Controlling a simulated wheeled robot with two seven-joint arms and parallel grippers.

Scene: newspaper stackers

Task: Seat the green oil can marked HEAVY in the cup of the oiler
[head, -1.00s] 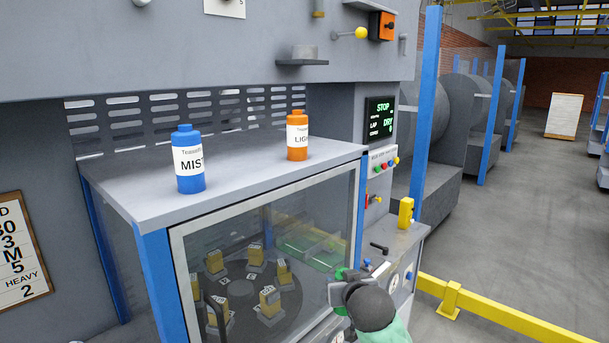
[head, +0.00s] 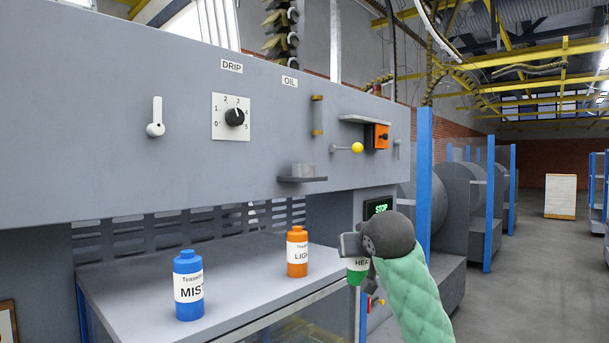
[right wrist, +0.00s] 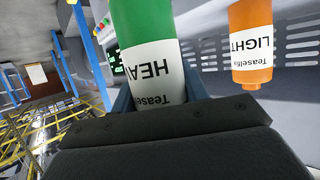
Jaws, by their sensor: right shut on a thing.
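The green oil can marked HEAVY (head: 357,272) is held upright in my right gripper (head: 352,245), which is shut on it. The gripper and wrist hide the can's top in the head view. In the right wrist view the can (right wrist: 145,40) sits between the fingers, its label upside down. The oiler's cup (head: 303,170) is a short grey cup on a small shelf on the machine's wall, under the OIL label. The can is below and to the right of the cup, apart from it. My left gripper is out of view.
A blue MIST can (head: 188,283) and an orange LIGHT can (head: 297,250) stand on the grey cabinet top (head: 240,290). A yellow-knobbed lever (head: 356,148) and an orange box (head: 376,137) project right of the cup. A blue post (head: 424,180) stands further right.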

